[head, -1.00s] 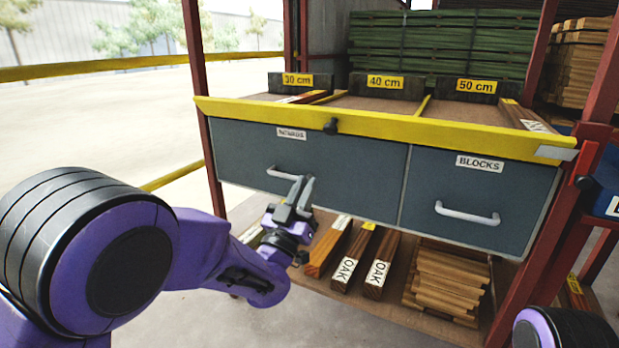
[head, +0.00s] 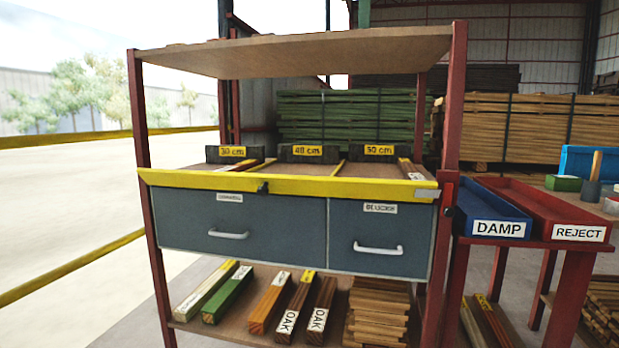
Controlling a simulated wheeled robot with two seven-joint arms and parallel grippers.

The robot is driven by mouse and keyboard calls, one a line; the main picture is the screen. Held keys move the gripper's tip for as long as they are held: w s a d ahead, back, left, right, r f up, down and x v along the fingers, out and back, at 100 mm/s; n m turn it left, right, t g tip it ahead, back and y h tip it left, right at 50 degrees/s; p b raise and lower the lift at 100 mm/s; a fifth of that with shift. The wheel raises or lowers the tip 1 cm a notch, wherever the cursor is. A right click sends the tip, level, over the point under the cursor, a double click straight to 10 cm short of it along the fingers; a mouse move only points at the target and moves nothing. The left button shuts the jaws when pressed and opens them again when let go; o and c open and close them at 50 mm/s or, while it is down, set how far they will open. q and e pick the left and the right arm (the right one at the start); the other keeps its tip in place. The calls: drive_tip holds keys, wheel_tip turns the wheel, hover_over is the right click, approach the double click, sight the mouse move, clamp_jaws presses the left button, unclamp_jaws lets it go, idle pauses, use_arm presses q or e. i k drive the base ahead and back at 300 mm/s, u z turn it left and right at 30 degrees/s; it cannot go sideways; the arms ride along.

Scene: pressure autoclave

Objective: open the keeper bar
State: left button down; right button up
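The yellow keeper bar (head: 320,186) lies across the front edge of the rack's middle shelf in the head view. It spans from the left red post to the right red post, above two grey-blue drawers. A black knob (head: 262,187) sits on its front, left of the middle. Its right end has a pale grey plate (head: 426,194) beside the right post (head: 451,150). A small dark part (head: 450,211) shows on that post near the bar's end. Neither of my grippers is in view.
The left drawer (head: 180,225) and the BLOCKS drawer (head: 345,238) are shut. Labelled timber lies on the lower shelf (head: 240,330). A blue DAMP tray (head: 480,205) and red REJECT tray (head: 560,215) stand on a stand at right. Open floor lies left.

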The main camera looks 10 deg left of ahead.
sight(424, 192)
drive_tip(key=z, duration=0.25)
drive_tip(key=k, duration=0.7)
drive_tip(key=z, duration=0.75)
drive_tip(key=i, duration=0.95)
drive_tip(key=u, duration=0.9)
drive_tip(key=i, duration=0.55)
drive_tip(key=u, duration=0.55)
